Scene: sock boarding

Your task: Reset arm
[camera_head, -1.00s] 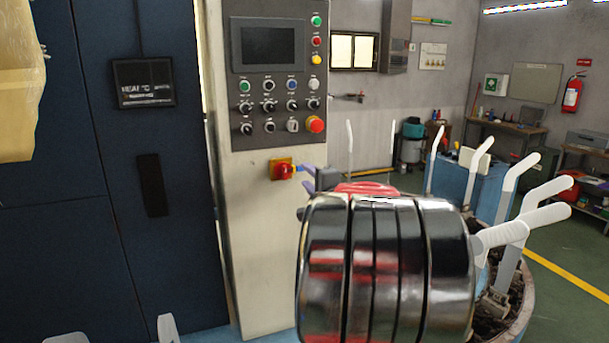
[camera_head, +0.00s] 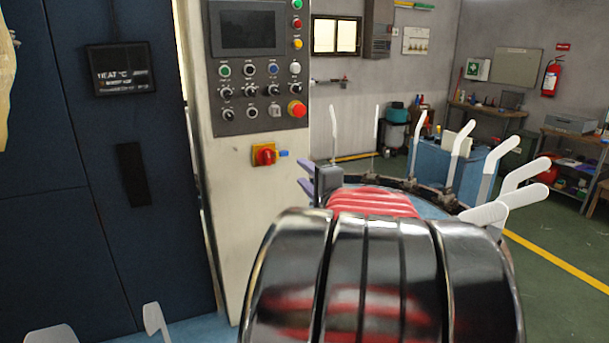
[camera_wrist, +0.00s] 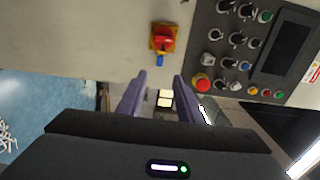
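My gripper (camera_head: 305,177) shows in the head view as two purple fingers pointing left from a dark body, beyond my glossy black arm, which fills the lower middle. In the wrist view, the two purple fingers of my gripper (camera_wrist: 159,82) stand apart with nothing between them. The gripper faces the pale machine column (camera_head: 240,175), and I see no contact with it. The arm hides part of the round carousel behind it.
The control panel (camera_head: 256,80) with its red-yellow switch (camera_head: 265,155) is on the column, left of my gripper. A dark blue cabinet (camera_head: 50,240) fills the left. White sock forms (camera_head: 461,150) stand around the carousel to the right. Green floor (camera_head: 560,250) is open at far right.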

